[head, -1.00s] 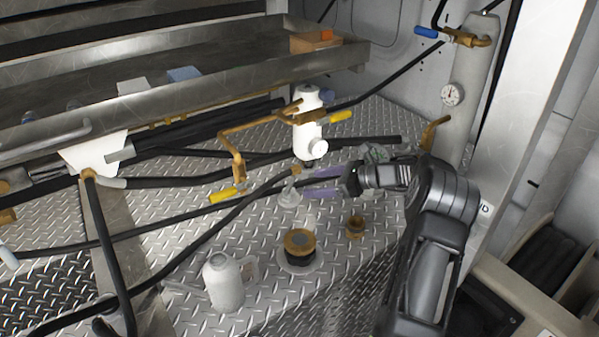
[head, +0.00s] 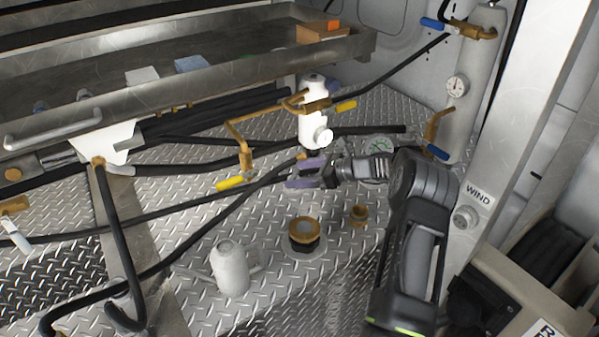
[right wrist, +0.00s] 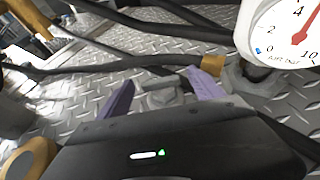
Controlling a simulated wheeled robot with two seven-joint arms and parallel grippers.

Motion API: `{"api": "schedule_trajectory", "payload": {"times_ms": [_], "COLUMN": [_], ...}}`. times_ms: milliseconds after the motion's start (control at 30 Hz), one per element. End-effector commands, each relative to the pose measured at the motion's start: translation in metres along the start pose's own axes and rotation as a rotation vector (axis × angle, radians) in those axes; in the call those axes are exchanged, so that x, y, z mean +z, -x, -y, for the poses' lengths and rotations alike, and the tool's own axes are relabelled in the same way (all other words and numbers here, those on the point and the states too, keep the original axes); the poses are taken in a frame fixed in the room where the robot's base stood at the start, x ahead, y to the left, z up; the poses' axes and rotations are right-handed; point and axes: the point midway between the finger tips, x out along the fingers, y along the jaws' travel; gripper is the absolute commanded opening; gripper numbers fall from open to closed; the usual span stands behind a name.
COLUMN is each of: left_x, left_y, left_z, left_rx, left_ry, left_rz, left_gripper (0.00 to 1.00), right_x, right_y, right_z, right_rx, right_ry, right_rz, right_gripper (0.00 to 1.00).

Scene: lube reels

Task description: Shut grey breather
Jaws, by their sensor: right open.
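My right gripper (head: 295,174) is open, with two purple fingers, low over the checker-plate deck and just below the white filter body (head: 312,120). In the right wrist view, a grey fitting with a short flat lever (right wrist: 162,92), which looks like the grey breather, sits between and just beyond the open fingers (right wrist: 160,92). I cannot tell whether the fingers touch it or how its lever is set. In the head view the fitting is largely hidden by my gripper. My left gripper is not in view.
A dial gauge (right wrist: 285,32) is close at the right wrist view's upper right. Brass pipework with a yellow handle (head: 230,184) and black hoses (head: 200,207) run nearby. A grey jug (head: 231,268) and a brass-rimmed filler (head: 305,232) stand in front.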

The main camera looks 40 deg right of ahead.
Motion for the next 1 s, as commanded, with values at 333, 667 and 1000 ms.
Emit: {"api": "schedule_trajectory", "payload": {"times_ms": [333,667,1000], "left_x": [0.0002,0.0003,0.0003], "left_y": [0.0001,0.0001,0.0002], "left_z": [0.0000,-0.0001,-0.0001], "left_rx": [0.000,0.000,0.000], "left_ry": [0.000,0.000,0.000], "left_rz": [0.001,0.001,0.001], "left_gripper": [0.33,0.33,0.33], "right_x": [0.0001,0.0001,0.0001], "right_y": [-0.0024,-0.0022,-0.0021], "right_z": [0.0001,0.0001,0.0001], "right_rx": [0.000,0.000,0.000], "right_ry": [0.001,0.001,0.000], "right_rz": [0.000,0.000,0.000], "right_gripper": [0.72,0.45,0.17]}}
